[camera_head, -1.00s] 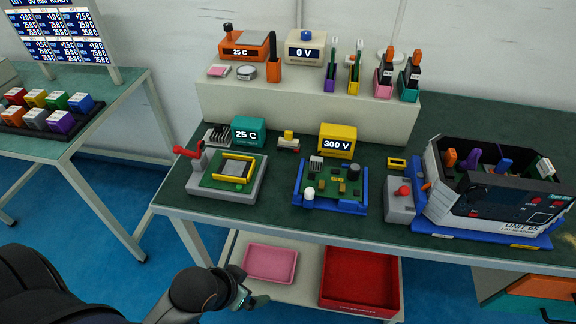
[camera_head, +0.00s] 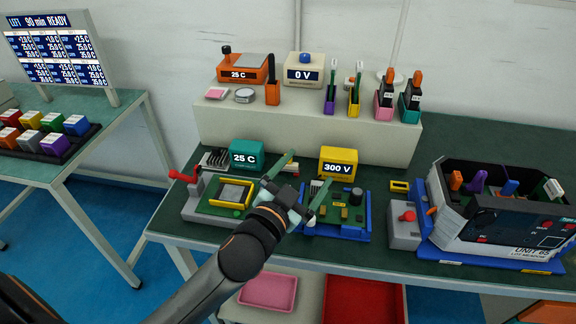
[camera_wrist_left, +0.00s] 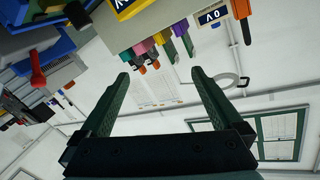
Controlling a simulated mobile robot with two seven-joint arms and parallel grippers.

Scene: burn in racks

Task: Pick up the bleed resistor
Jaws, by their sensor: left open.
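My left gripper (camera_head: 311,167) is open, its two green fingers spread above the bench between the board fixture and the blue-framed circuit board. The left wrist view shows the fingers (camera_wrist_left: 160,75) apart with nothing between them. A small pale part (camera_head: 291,169), possibly the bleed resistor, lies between the teal 25 C meter (camera_head: 246,154) and the yellow 300 V meter (camera_head: 338,161). A finger partly covers it, so I cannot tell its identity surely. The circuit board in its blue frame (camera_head: 366,218) carries several components, its left edge partly hidden by my gripper. My right gripper is out of view.
The red-levered fixture (camera_head: 192,204) stands left of my gripper. The raised shelf (camera_head: 300,135) behind holds meters and tools. A grey box with a red button (camera_head: 404,229) and the open unit (camera_head: 480,228) stand right. The front bench strip is narrow.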

